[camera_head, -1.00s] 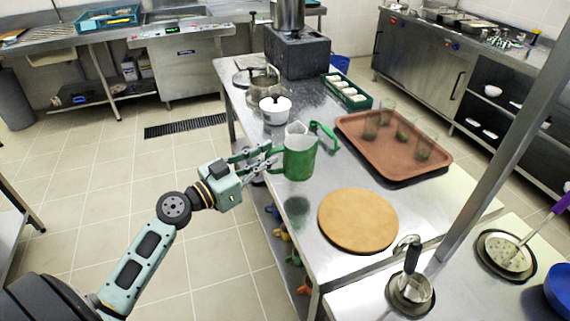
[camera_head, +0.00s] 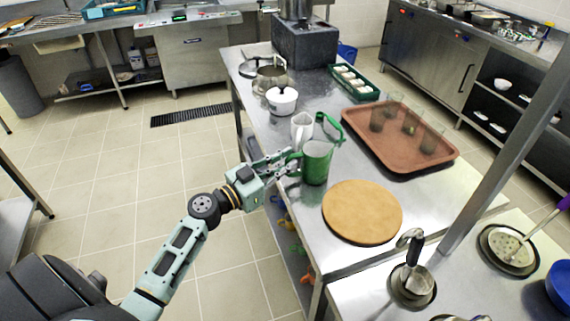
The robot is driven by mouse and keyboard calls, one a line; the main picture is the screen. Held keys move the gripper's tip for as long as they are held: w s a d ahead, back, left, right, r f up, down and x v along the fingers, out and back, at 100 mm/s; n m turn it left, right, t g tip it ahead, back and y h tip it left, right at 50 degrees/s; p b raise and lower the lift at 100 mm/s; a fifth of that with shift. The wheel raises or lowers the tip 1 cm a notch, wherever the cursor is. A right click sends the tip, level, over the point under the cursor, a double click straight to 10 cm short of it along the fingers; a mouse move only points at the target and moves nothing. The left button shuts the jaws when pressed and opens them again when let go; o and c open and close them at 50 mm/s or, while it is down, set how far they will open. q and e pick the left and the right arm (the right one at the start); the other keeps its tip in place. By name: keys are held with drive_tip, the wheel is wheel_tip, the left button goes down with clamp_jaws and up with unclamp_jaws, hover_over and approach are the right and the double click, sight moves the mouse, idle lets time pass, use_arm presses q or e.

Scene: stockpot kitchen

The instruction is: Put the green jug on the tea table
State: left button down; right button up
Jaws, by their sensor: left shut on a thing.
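The green jug (camera_head: 317,164) is upright over the steel table, just behind the round wooden board. I cannot tell whether the jug's base touches the steel table (camera_head: 307,225). I cannot make out which surface is the tea table. My right gripper is not in view.
A white jug (camera_head: 301,126) stands close behind the green jug. A post (camera_head: 505,160) rises at right.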

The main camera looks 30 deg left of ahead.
use_arm(q)
drive_tip(key=c, duration=1.8)
unclamp_jaws()
drive_tip(key=shift+c, duration=0.2)
